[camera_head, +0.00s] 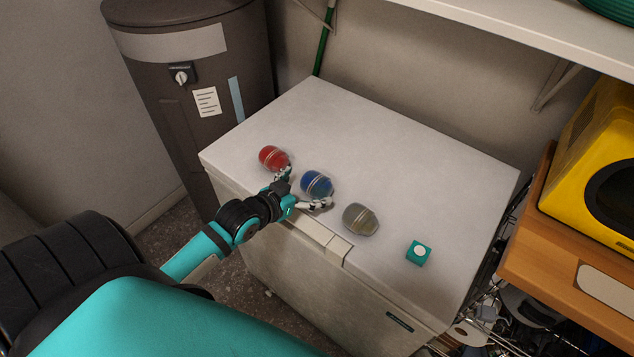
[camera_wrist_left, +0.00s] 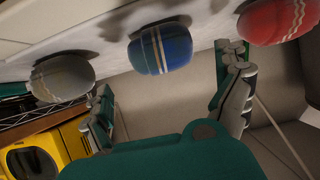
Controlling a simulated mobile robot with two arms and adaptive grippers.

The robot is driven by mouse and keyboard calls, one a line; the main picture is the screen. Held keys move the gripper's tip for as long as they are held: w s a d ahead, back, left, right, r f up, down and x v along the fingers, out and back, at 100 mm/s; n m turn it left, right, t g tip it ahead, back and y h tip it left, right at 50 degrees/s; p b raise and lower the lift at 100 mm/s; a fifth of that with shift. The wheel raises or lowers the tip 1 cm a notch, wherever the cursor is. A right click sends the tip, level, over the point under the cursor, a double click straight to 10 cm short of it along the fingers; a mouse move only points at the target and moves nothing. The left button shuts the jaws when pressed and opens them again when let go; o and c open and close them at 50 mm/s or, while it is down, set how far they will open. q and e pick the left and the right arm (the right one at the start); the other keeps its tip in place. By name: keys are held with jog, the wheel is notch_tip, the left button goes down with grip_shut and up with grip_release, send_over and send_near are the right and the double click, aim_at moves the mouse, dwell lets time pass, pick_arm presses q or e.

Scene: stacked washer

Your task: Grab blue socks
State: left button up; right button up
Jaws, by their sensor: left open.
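The rolled blue socks (camera_head: 316,184), with pale stripes, lie on top of the white chest (camera_head: 400,125) near its front edge. They also show at the top middle of the left wrist view (camera_wrist_left: 160,48). My left gripper (camera_head: 303,189) is open, with one finger on the red socks' side and the other on the grey socks' side of the blue socks. In the left wrist view, the blue socks lie beyond and between the spread fingers (camera_wrist_left: 167,72), with nothing held. Whether a finger touches any socks I cannot tell. My right gripper is not in view.
Red socks (camera_head: 273,158) lie close on the left of the blue pair, grey socks (camera_head: 360,219) on the right. A small teal box with a white button (camera_head: 418,253) sits farther right. The chest's back half is clear. A shelf (camera_head: 530,25) overhangs behind.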

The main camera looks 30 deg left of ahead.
aim_at(315, 180)
pick_arm(q)
jog(key=x, duration=0.2)
jog(key=p+x, duration=0.1)
jog(key=x, duration=0.2)
jog(key=shift+w+a+r, duration=0.15)
jog(key=shift+a+r, duration=0.05)
jog(key=shift+r, duration=0.25)
jog(key=shift+w+f, duration=0.25)
jog(key=shift+s, duration=0.1)
jog(key=shift+c, duration=0.4)
jog(key=shift+c, duration=1.1)
jog(key=c, duration=0.7)
